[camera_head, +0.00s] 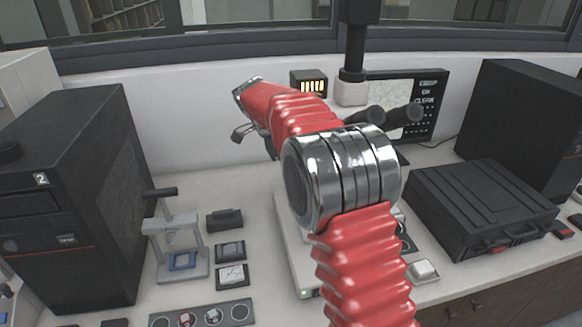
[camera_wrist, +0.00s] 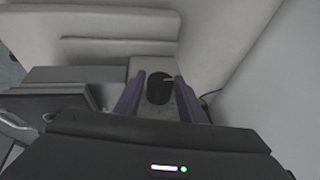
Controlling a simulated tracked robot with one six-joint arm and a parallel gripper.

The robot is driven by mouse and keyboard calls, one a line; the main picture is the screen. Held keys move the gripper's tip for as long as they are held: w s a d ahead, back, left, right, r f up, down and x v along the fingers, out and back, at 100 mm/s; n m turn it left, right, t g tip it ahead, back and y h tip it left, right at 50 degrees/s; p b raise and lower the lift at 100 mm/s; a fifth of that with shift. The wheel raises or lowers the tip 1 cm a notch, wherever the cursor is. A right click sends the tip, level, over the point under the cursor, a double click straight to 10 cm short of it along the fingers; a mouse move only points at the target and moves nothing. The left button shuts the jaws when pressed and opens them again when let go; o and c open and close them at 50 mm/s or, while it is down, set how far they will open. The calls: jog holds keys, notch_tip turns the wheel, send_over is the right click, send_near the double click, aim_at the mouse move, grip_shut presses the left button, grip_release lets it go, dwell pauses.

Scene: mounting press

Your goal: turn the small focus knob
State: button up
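In the wrist view my gripper (camera_wrist: 159,82) has its two purple-grey fingers apart. A dark oval, knob-like part (camera_wrist: 159,90) with a small pale mark shows between them on a grey upright surface. I cannot tell whether it is the small focus knob, nor whether the fingers touch it. In the head view the microscope has a black column (camera_head: 353,45), two dark eyepieces (camera_head: 405,115) and a pale base (camera_head: 290,245). My red arm and its chrome joint cover its middle. No focus knob can be made out there.
A large black cabinet (camera_head: 75,180) stands at left, next to a small grey press stand (camera_head: 182,262). A black case (camera_head: 480,210) and a dark box (camera_head: 530,120) stand at right. A dark panel (camera_head: 405,95) is behind. Small dark blocks (camera_head: 230,250) lie on the bench.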

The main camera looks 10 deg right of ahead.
jog(key=v, duration=1.3)
jog(key=shift+a, duration=0.15)
dwell(1.5)
